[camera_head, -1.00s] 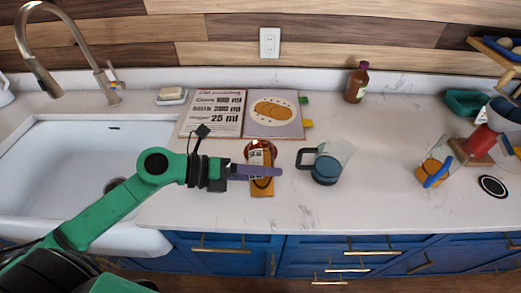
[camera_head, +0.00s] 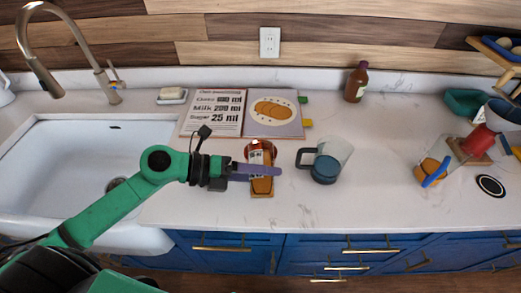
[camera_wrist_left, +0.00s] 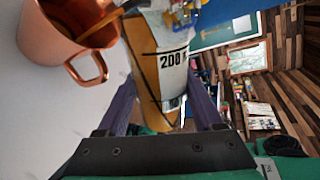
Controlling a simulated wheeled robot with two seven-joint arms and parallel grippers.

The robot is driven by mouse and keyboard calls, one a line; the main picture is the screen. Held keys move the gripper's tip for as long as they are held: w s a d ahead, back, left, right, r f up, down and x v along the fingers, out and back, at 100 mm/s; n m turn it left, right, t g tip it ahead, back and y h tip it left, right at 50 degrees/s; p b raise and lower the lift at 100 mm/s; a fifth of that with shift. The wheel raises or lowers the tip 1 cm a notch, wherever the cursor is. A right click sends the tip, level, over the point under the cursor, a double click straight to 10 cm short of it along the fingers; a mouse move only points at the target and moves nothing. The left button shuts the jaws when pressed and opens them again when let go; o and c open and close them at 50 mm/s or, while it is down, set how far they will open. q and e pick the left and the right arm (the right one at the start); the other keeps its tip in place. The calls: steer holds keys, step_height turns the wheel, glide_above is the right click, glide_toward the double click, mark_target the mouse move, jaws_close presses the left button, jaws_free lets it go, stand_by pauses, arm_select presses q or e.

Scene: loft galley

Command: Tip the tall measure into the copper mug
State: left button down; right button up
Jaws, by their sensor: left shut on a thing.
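The tall measure (camera_head: 263,187) is a narrow clear vessel with amber colouring and a white scale label. My left gripper (camera_head: 258,170) is shut on it above the counter; its fingers partly hide it. In the left wrist view the measure (camera_wrist_left: 171,62) lies between the purple fingers (camera_wrist_left: 165,105), with a "200" mark showing. The copper mug (camera_head: 262,146) shows only partly behind the measure. In the left wrist view the copper mug (camera_wrist_left: 45,48) is at upper left with brown inside. A brown streak runs from the measure's side into its opening. My right gripper is not in view.
A dark-handled jug (camera_head: 326,166) stands right of the gripper. An open recipe book (camera_head: 215,112) lies behind it, and a brown bottle (camera_head: 356,83) stands at the back. The sink (camera_head: 70,160) is at left.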

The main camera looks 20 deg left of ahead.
arm_select(q)
steer(key=shift+w+a+r+n+g+p, duration=0.3)
steer(key=shift+w+r+n+p, duration=0.35)
steer(key=shift+p, duration=0.45)
stand_by(0.8)
steer(key=shift+w+f+n+g+p, duration=0.15)
steer(key=shift+f+n+g+p, duration=0.05)
steer(key=shift+n+g+p, duration=0.25)
stand_by(1.3)
steer(key=shift+w+r+n+g+h+p, duration=0.15)
steer(key=shift+r+n+g+h+p, duration=0.2)
steer(key=shift+p, duration=0.3)
stand_by(0.5)
